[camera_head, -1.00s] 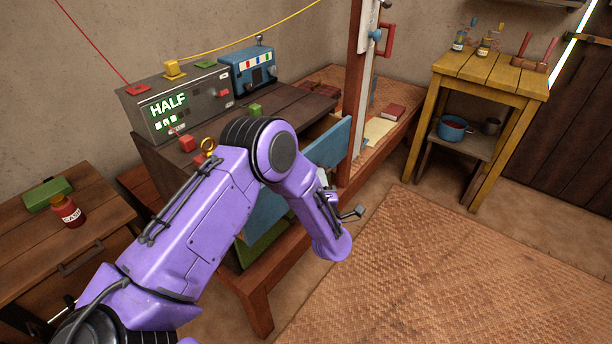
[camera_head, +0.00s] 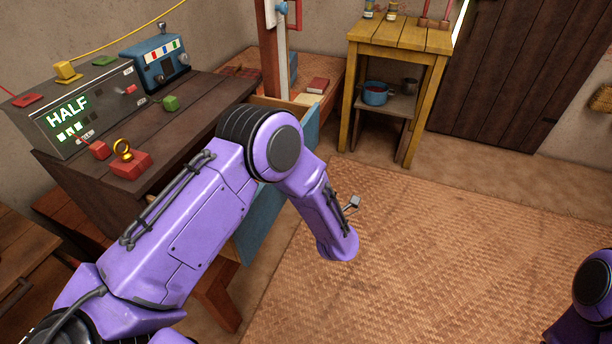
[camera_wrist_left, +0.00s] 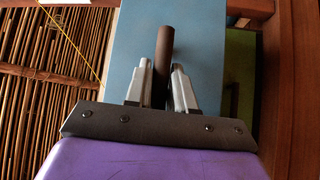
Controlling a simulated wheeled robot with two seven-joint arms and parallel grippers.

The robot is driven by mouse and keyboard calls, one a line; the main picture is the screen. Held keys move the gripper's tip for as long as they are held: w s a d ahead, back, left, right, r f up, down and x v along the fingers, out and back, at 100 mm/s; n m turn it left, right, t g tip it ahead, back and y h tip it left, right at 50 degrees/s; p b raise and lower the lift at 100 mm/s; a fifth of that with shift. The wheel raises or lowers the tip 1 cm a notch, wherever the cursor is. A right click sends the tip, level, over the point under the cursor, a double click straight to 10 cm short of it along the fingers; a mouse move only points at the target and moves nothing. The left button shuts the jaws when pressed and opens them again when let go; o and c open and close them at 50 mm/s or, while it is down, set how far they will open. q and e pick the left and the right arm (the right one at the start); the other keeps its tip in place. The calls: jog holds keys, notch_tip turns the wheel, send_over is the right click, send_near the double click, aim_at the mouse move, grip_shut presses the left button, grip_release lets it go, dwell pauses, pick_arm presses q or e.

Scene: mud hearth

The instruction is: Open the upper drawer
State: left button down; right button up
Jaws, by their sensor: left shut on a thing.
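The upper drawer has a blue front (camera_head: 252,225), partly hidden behind my left arm in the head view. It stands out from the dark wooden cabinet (camera_head: 205,100), and a strip of its wooden box shows behind the front's far end. In the left wrist view the blue front (camera_wrist_left: 205,35) fills the middle. My left gripper (camera_wrist_left: 162,76) is shut on its dark brown bar handle (camera_wrist_left: 164,48), one finger on each side. In the head view my left gripper is hidden by my own arm. Only part of my right arm shows at the lower right; its gripper is out of view.
A green drawer front (camera_wrist_left: 238,75) lies beside the blue one in the wrist view. On the cabinet stand a grey box reading HALF (camera_head: 85,120), a blue device (camera_head: 160,62) and small coloured blocks. A yellow table (camera_head: 400,35) stands beyond. The woven mat (camera_head: 420,240) is clear.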

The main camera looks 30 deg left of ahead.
pick_arm(q)
jog(key=c, duration=1.1)
grip_release()
jog(key=b+v, duration=0.1)
jog(key=v, duration=0.9)
jog(key=shift+s+d, duration=0.2)
jog(key=shift+s, duration=0.05)
jog(key=shift+w+f, duration=0.1)
